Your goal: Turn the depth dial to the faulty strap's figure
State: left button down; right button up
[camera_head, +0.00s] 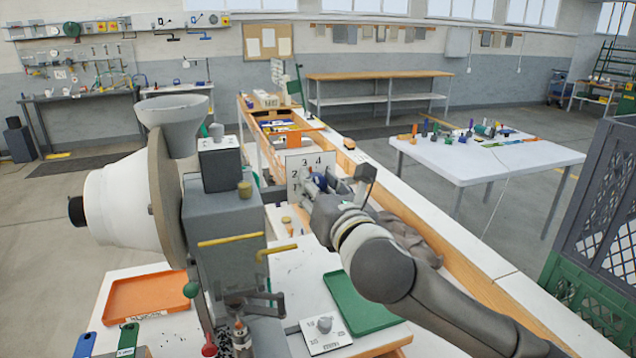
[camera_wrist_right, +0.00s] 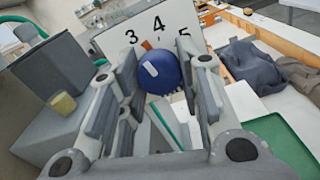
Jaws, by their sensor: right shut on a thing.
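The depth dial has a white plate (camera_head: 294,166) with black figures, on the press (camera_head: 225,218). In the right wrist view the plate (camera_wrist_right: 112,42) shows 3, 4 and 5. Its round blue knob (camera_wrist_right: 163,72) has a white mark, and a small orange pointer (camera_wrist_right: 146,45) shows above it, between 3 and 4. My right gripper (camera_head: 318,184) is at the dial, shut on the blue knob, with one finger on each side in the right wrist view (camera_wrist_right: 160,90). My left gripper is not in view. I cannot tell which strap is the faulty one.
An orange tray (camera_head: 150,297), a green tray (camera_head: 360,303) and a white plate with a grey knob (camera_head: 325,334) are around the press. Blue (camera_head: 86,344) and green (camera_head: 128,338) tags lie at the front left. Grey cloth (camera_head: 410,232) lies right of the dial.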

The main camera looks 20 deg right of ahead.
jog(key=shift+a+m+p, duration=0.1)
jog(key=shift+m+p, duration=2.35)
jog(key=shift+m, duration=5.25)
jog(key=o, duration=1)
jog(key=s, duration=0.7)
jog(key=shift+s+d, duration=0.2)
jog(key=shift+s, duration=0.1)
